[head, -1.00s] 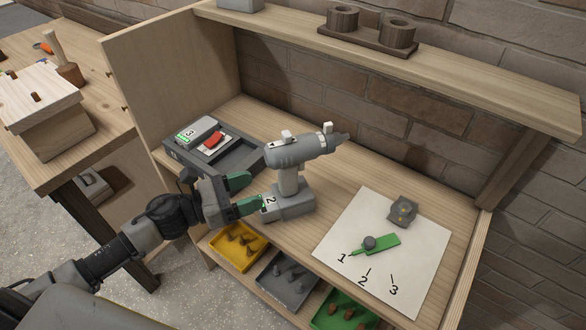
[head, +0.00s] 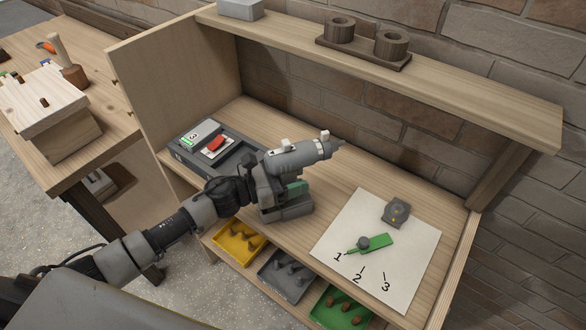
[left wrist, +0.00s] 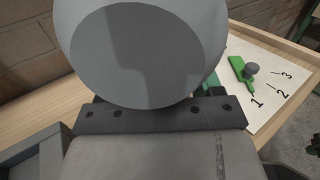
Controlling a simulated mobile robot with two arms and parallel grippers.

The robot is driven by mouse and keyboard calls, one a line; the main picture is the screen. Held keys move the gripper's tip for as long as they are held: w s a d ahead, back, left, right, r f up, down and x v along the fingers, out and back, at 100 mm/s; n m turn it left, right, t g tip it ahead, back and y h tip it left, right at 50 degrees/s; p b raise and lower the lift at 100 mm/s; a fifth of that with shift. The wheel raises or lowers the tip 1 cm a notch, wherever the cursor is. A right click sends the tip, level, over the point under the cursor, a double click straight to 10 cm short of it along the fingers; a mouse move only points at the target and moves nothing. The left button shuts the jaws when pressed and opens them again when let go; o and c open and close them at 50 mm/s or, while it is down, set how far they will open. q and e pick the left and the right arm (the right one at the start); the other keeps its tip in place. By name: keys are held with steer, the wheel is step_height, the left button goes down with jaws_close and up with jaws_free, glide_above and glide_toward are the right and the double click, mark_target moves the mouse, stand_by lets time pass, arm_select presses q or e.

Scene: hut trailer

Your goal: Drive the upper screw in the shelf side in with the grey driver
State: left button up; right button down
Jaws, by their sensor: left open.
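The grey driver (head: 296,157) stands upright on its battery base on the shelf board, its bit pointing right and away. My left gripper (head: 288,190) is at the driver's handle, with its jaws open and a green finger pad beside the handle. The arm hides part of the handle and base. In the left wrist view the rounded grey back of the driver (left wrist: 140,50) fills the space before the gripper. The shelf side (head: 165,82) is the upright panel at left. A small dark spot on its front edge looks like the upper screw (head: 115,81). My right gripper is out of view.
A charger dock (head: 205,150) with a battery lies left of the driver. A white numbered sheet (head: 410,265) with a green tool (head: 374,243) lies at right. Yellow (head: 238,243), grey and green trays sit below. The upper shelf (head: 480,95) overhangs behind; a workbench (head: 100,165) stands at left.

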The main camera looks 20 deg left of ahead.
arm_select(q)
jaws_close()
steer(key=shift+r, duration=0.1)
stand_by(0.4)
steer(key=shift+r, duration=0.15)
